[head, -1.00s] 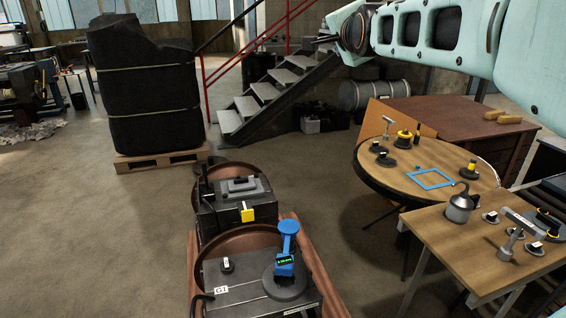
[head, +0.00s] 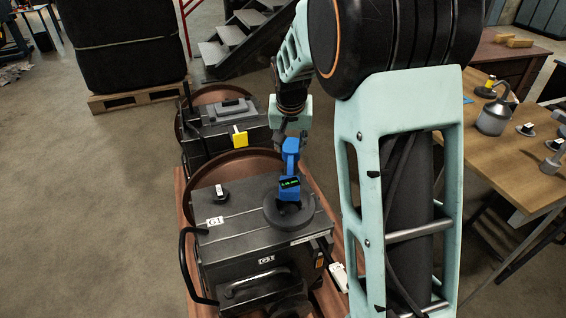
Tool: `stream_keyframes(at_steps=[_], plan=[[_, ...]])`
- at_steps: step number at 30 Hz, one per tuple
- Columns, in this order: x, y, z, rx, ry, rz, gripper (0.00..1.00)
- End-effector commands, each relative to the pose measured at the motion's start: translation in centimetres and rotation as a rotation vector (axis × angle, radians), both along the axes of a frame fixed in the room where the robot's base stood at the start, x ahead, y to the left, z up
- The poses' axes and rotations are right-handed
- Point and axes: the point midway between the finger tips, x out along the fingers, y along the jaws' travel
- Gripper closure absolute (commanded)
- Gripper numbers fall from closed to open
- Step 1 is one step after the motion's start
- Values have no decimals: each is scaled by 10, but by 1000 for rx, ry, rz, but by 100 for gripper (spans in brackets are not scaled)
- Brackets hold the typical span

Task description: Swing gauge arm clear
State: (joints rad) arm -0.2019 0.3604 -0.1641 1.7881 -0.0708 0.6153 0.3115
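The blue gauge arm (head: 290,158) stands upright on a round dark base (head: 270,212) on top of the dark box marked G1 (head: 240,243). A small display with green digits (head: 289,184) faces me on the gauge. My gripper (head: 292,134) points down at the blue top of the gauge arm, touching it or just behind it. The blue top partly hides the fingertips, so I cannot tell whether they are open or closed on it.
A second dark box (head: 205,143) with a yellow tag (head: 240,138) sits behind, beside brown round rims. A small white-topped knob (head: 219,191) stands left of the gauge base. A wooden table (head: 490,165) with an oil can (head: 494,118) is at right. Open floor lies left.

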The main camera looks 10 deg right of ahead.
Motion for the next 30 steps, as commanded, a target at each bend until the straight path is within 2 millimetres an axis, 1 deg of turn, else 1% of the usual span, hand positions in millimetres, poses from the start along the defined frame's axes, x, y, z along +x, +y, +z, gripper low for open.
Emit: stream_keyframes(at_steps=[5,12,18,24,30], plan=[[4,-2,-19,-3,9,3,68],[22,-6,-62,-1,8,0,68],[34,-8,-89,-1,5,0,68],[39,-9,-100,-1,4,1,68],[40,-9,-100,-1,3,1,68]])
